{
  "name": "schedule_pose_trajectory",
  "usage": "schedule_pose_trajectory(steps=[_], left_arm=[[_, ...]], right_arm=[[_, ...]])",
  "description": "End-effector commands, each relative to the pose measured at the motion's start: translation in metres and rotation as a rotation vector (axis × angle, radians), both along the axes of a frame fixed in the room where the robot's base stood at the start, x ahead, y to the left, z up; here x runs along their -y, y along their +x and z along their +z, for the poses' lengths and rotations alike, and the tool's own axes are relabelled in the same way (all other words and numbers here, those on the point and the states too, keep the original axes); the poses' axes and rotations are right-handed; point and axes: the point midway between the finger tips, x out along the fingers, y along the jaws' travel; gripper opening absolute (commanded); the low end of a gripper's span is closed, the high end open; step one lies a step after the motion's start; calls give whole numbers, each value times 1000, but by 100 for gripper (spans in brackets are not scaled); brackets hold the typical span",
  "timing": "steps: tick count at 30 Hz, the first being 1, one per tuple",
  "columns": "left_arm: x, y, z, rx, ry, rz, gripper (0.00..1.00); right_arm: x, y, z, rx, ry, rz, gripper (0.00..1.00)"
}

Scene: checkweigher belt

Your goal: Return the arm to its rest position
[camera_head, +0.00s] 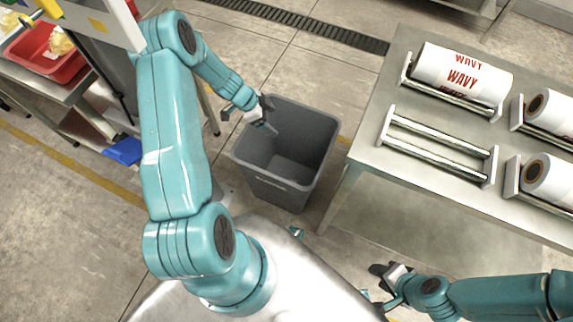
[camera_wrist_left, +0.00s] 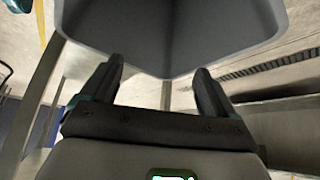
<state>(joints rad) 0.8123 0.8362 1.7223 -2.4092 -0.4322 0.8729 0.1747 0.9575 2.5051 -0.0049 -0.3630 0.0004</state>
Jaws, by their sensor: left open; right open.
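My left arm comes in from the left in the head view. Its gripper (camera_head: 262,112) is over the back left rim of a grey bin (camera_head: 262,185). In the left wrist view the two fingers of my left gripper (camera_wrist_left: 158,85) are apart with nothing between them, and the grey bin (camera_wrist_left: 170,30) fills the space beyond them. The bin looks empty in the head view. My right gripper (camera_head: 383,285) is low at the bottom right, near my body, open with nothing seen in it. Its fingertips are small in the picture.
A metal table (camera_head: 360,150) at the right bears a white roll marked WAVY (camera_head: 460,78), more rolls on racks, and an empty rack (camera_head: 437,147). A red tray (camera_head: 50,58) stands on a bench at the upper left. A blue object (camera_head: 122,151) is below it.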

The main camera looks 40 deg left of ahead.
Motion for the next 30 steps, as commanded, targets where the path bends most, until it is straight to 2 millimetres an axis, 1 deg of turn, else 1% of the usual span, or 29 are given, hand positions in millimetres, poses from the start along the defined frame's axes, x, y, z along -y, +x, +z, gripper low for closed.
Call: schedule_pose_trajectory(steps=[1, 6, 30], left_arm=[[-3, -3, 8, 1, 1, 1, 88], [-7, -7, 17, -1, -1, 2, 88], [-9, -6, 16, -1, -1, -1, 88]], right_arm=[[0, 0, 4, 0, 0, 0, 43], [0, 0, 5, 0, 0, -2, 43], [0, 0, 5, 0, 0, -1, 43]])
